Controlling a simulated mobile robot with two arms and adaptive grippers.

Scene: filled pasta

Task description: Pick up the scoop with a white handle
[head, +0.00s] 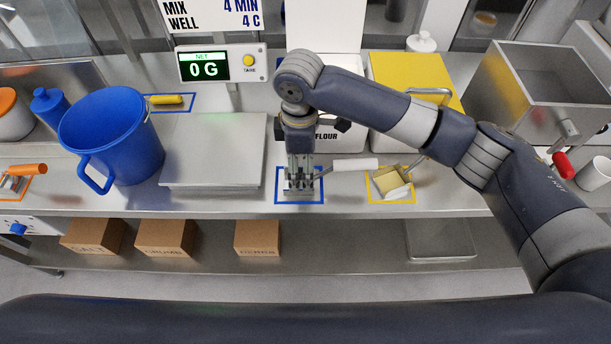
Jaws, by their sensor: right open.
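The scoop with a white handle (355,164) lies on the steel counter. Its handle points right, towards the yellow-outlined square. Its metal head lies at the blue-outlined square (299,202) and is mostly hidden by my right gripper. My right gripper (300,186) points down over that square, left of the white handle. It is open, with its fingers at the scoop's metal end and not around the white handle. I cannot tell whether the fingers touch the metal. My left gripper is not in view.
A yellowish scoop-like piece (388,180) lies in the yellow square, close to the handle's right end. Behind stand a flour container (345,141) and a yellow-lidded bin (395,70). Left are a scale plate (213,150), a blue jug (115,140) and an orange-handled scoop (27,169).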

